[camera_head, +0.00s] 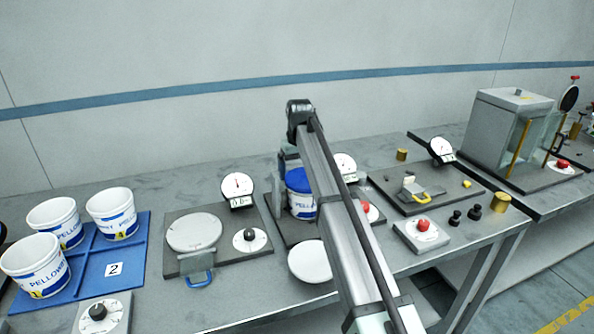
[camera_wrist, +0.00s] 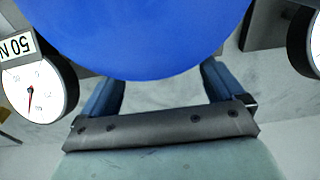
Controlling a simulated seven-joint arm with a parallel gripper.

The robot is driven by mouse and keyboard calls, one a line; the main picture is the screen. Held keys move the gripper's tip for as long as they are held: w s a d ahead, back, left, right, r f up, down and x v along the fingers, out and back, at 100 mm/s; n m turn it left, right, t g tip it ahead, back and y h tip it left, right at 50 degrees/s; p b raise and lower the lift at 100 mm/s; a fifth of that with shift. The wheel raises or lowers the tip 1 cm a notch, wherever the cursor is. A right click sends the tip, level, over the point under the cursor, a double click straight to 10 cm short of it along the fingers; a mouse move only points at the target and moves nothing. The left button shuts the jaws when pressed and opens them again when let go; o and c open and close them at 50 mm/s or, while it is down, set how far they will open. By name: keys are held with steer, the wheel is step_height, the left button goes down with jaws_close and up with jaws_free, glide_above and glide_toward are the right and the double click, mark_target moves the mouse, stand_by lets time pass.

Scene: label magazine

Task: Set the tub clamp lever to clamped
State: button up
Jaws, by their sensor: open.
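A white tub (camera_head: 302,206) with a blue lid (camera_head: 298,181) stands in the middle station, partly behind my arm. A large blue disc (camera_wrist: 135,30), which looks like this lid, fills the top middle of the wrist view. My gripper (camera_wrist: 163,78) is open, its two fingers on either side of the disc's near edge; whether they touch it is unclear. I cannot make out the tub clamp lever for certain; my arm covers part of this station. A red knob (camera_head: 370,210) shows just right of my arm.
A round plate station with a blue handle (camera_head: 200,278) stands left, beside a blue tray (camera_head: 140,237) of white tubs. A fixture with a yellow handle (camera_head: 432,192) and a red knob box (camera_head: 423,228) stand right. A white disc (camera_head: 309,261) lies in front.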

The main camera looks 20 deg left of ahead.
step_height(320, 180, up, 14)
steer(key=shift+s+d+f, duration=0.2)
steer(key=shift+s+d, duration=0.25)
stand_by(0.4)
